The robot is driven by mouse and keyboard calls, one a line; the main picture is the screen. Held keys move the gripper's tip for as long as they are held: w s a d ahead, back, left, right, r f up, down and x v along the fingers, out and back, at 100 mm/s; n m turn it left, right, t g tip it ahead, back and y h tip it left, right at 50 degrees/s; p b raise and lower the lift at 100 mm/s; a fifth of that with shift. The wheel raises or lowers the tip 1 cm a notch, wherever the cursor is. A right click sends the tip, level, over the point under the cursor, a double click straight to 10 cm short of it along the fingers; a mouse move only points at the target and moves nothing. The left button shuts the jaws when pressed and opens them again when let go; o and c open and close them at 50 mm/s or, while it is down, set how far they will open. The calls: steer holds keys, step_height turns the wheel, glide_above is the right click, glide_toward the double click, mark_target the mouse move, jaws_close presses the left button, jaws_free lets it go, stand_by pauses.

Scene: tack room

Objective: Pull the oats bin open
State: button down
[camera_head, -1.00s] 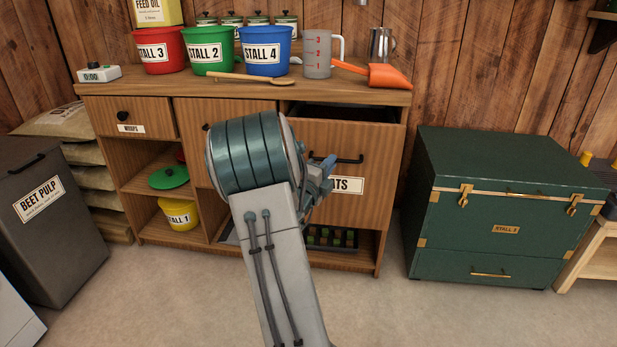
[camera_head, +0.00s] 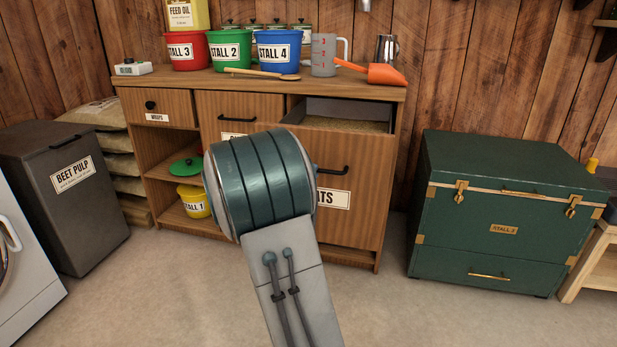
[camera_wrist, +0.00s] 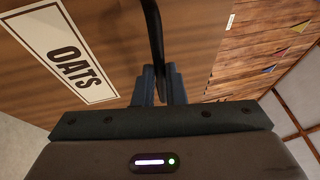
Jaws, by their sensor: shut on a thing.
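The oats bin (camera_head: 352,165) is a wooden pull-out front with an "OATS" label and a black bar handle (camera_head: 333,170). It stands pulled out from the cabinet, and grain shows inside behind its top edge. In the wrist view, my gripper (camera_wrist: 158,84) has its fingers shut on the black handle (camera_wrist: 153,35), beside the OATS label (camera_wrist: 62,52). In the head view, my arm hides the gripper and the left part of the bin front.
Buckets, a wooden spoon, a measuring jug (camera_head: 324,55) and an orange scoop (camera_head: 384,74) stand on the cabinet top. A green trunk (camera_head: 490,240) stands at the right and a beet pulp bin (camera_head: 55,230) at the left. The floor in front is clear.

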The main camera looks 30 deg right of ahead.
steer(key=shift+s+d, duration=0.3)
steer(key=c, duration=1.5)
jaws_free()
steer(key=shift+s, duration=0.1)
steer(key=p+v, duration=0.3)
steer(key=v, duration=1.1)
steer(key=shift+w, duration=0.25)
